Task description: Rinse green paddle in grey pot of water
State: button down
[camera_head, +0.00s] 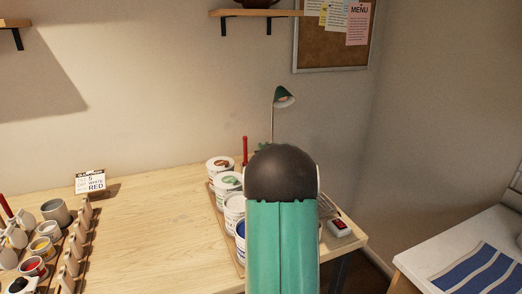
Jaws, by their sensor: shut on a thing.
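A grey pot (57,213) stands upright at the left of the wooden table, behind several small paint pots. No green paddle can be made out for sure. A small green bit (264,147) shows just above my arm, and I cannot tell what it belongs to. My green and black arm fills the middle front and hides the table behind it. My gripper is hidden, so what it holds does not show.
Several white paint buckets (221,166) stand in a tray left of my arm. A sign card (90,182) stands at the back left. White vases and upright pegs crowd the left. The table's middle (155,225) is clear.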

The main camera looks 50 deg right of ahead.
jog(key=shift+w+d, duration=0.4)
jog(key=shift+w, duration=0.2)
jog(key=shift+w+a, duration=0.15)
jog(key=shift+a, duration=0.7)
jog(key=shift+r, duration=0.1)
